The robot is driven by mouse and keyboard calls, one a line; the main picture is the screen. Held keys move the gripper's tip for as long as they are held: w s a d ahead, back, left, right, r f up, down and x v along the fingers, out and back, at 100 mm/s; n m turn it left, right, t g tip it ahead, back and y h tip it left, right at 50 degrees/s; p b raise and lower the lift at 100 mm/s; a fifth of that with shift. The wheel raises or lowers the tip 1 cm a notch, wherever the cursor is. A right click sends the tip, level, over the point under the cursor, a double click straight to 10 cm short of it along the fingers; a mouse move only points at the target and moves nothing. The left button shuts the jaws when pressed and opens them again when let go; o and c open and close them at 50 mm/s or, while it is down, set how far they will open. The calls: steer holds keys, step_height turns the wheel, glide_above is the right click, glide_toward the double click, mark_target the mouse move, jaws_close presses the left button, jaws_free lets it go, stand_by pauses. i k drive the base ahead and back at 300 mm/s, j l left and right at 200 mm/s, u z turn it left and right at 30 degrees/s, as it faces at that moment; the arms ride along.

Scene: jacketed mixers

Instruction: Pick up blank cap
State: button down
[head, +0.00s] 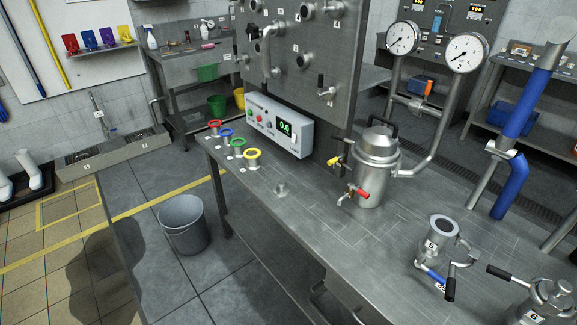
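A small round metal piece with a raised middle (281,189) sits on the steel bench (330,230), left of the jacketed vessel; it may be the blank cap, but it is too small to be sure. Its surroundings on the bench are bare. My gripper is not in view.
Colored rings (252,154) line the bench's left end beside a control box (278,132) reading 0.0. A jacketed vessel (377,165) with a red-handled valve stands mid-bench. Labelled fittings (440,240) with black handles stand at right. A grey bucket (184,225) is on the floor.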

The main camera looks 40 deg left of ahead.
mark_target(280, 189)
steer(key=k+j+u, duration=0.15)
steer(key=j+u, duration=0.85)
steer(key=j, duration=0.25)
steer(key=i+j+z, duration=0.4)
steer(key=i, duration=0.15)
steer(key=i+j+z, duration=0.4)
steer(key=i+j, duration=0.1)
steer(key=j, duration=0.1)
